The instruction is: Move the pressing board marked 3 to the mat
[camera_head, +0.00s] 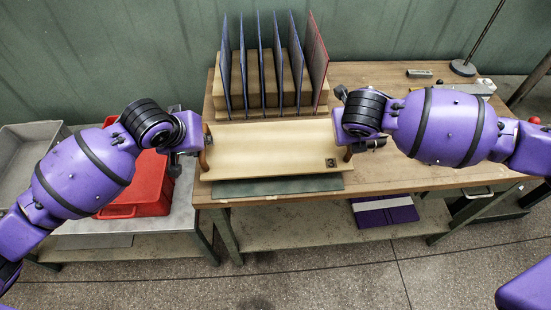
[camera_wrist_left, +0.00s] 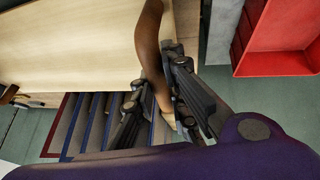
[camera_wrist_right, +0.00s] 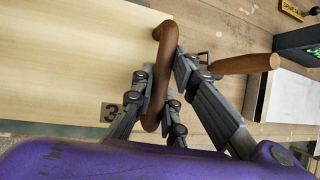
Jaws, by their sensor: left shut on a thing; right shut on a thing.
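The pressing board (camera_head: 270,148) is a pale wooden board with a brown curved handle at each end. Its 3 mark (camera_head: 331,162) is at the right front corner and shows in the right wrist view (camera_wrist_right: 110,112). My left gripper (camera_wrist_left: 157,75) is shut on the left handle (camera_wrist_left: 150,40). My right gripper (camera_wrist_right: 160,75) is shut on the right handle (camera_wrist_right: 165,50). The dark green mat (camera_head: 275,187) shows as a strip along the board's front side; the board hides the rest. I cannot tell whether the board touches the mat.
A wooden rack (camera_head: 262,113) behind the board holds several upright blue-edged sheets and a red-edged one (camera_head: 317,55). A red bin (camera_head: 140,185) stands on the left side table. A wooden-handled tool (camera_wrist_right: 245,64) lies right of the board. The table (camera_head: 420,165) is mostly clear at right.

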